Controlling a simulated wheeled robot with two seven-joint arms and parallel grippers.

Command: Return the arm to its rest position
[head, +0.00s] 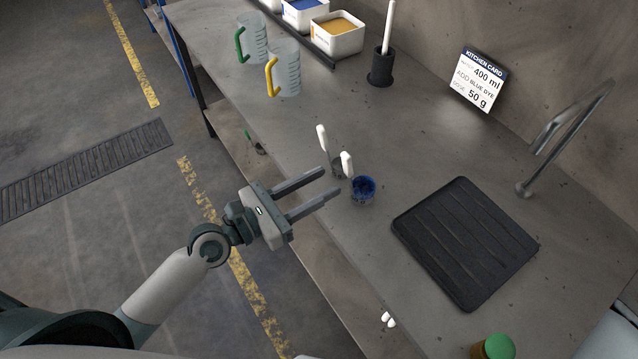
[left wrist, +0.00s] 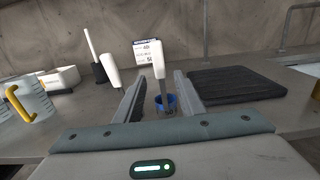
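My left gripper (head: 330,181) is open and empty at the front edge of the worktop, its fingers pointing toward a small blue cup (head: 363,190). In the left wrist view the cup (left wrist: 166,103) shows between the two fingers, apart from them. Two white-handled tools stand near the fingertips, one behind (head: 322,138) and one nearer the cup (head: 347,164). In the left wrist view one white handle (left wrist: 158,58) rises above the gap between the fingers. Whether that tool stands in the cup or behind it I cannot tell. My right gripper is not in view.
A black ribbed mat (head: 467,243) lies on the worktop near a metal tap (head: 560,130). Green-handled (head: 252,38) and yellow-handled (head: 284,70) jugs, a yellow-filled tub (head: 337,35), a black holder (head: 382,68) and a card (head: 478,80) stand farther back. A green-lidded jar (head: 498,346) is at lower right.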

